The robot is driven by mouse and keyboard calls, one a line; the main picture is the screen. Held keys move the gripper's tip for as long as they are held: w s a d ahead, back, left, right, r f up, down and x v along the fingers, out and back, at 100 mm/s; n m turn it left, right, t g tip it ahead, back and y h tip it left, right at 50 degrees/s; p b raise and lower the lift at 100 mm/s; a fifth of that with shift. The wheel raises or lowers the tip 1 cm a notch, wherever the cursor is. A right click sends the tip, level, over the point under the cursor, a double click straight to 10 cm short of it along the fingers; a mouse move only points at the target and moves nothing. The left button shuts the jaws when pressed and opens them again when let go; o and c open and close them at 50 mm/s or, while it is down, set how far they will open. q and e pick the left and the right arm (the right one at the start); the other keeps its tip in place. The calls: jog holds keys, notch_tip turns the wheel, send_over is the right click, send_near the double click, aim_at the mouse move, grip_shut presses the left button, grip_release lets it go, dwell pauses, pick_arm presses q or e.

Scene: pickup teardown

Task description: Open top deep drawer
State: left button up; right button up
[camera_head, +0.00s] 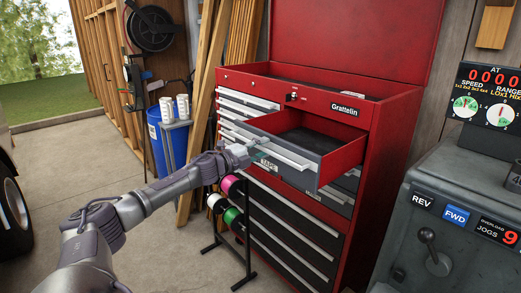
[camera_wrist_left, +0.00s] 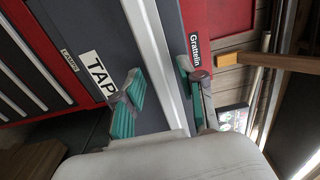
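The top deep drawer (camera_head: 312,140) of the red tool chest (camera_head: 377,145) is pulled well out, and its dark interior shows. Its front carries a "TAPE" label (camera_head: 268,163) and a long silver handle (camera_head: 285,155). My left gripper (camera_head: 246,152) is at the left end of this handle. In the left wrist view the silver handle (camera_wrist_left: 152,45) runs between the two teal-padded fingers of my left gripper (camera_wrist_left: 162,80). The fingers stand apart, one on each side of the handle, and do not look clamped on it. My right gripper is not in view.
Shut drawers (camera_head: 290,225) lie below the open one. A stand with coloured spools (camera_head: 232,215) is under my left arm. A grey machine (camera_head: 455,225) stands at the right. A blue barrel (camera_head: 170,140) and wooden boards (camera_head: 205,90) are at the left. Floor at the left is clear.

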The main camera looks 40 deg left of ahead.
pick_arm(q)
jog(key=s+a, duration=0.1)
jog(key=s, duration=1.1)
dwell(0.5)
dwell(0.5)
